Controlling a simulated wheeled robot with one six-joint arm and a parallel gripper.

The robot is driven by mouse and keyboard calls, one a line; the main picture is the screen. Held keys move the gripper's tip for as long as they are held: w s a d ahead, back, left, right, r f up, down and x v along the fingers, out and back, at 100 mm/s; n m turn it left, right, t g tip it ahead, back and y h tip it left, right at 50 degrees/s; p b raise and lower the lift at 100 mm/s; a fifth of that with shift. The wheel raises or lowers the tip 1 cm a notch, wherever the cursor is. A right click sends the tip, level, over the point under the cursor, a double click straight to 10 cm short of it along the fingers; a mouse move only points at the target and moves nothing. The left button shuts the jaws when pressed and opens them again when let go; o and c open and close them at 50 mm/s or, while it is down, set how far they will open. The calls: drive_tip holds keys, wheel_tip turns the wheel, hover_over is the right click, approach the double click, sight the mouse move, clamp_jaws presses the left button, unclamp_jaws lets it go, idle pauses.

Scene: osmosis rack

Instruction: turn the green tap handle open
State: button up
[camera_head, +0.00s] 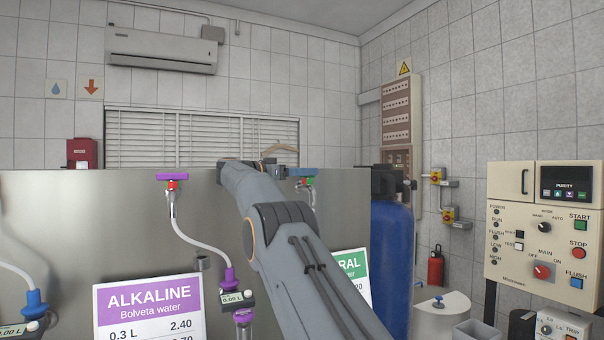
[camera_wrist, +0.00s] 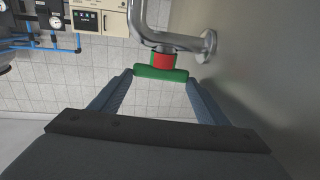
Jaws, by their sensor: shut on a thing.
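The green tap handle (camera_wrist: 150,72) is a short bar on a red collar (camera_wrist: 165,61) below a bent metal pipe (camera_wrist: 155,38) in the wrist view. My gripper (camera_wrist: 161,79) is shut on the handle, with one fingertip at each end of the bar. The handle lies crosswise between the fingers.
The steel panel (camera_head: 90,215) is beside my gripper. A blue tank (camera_head: 391,260) and a control box (camera_head: 543,235) stand to the right.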

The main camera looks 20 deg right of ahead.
drive_tip(key=shift+w+a+f, duration=0.1)
drive_tip(key=shift+a+f, duration=0.15)
idle(0.4)
drive_tip(key=o, duration=1)
drive_tip(key=shift+a, duration=0.1)
drive_tip(key=shift+r, duration=0.1)
drive_tip(key=shift+d, duration=0.2)
drive_tip(key=shift+a, duration=0.1)
drive_tip(key=shift+s+a, duration=0.2)
drive_tip(key=shift+a, duration=1.1)
drive_tip(key=shift+s+a, duration=0.25)
drive_tip(key=shift+a, duration=1.05)
drive_tip(key=shift+s+a, duration=0.2)
drive_tip(key=shift+a, duration=1.1)
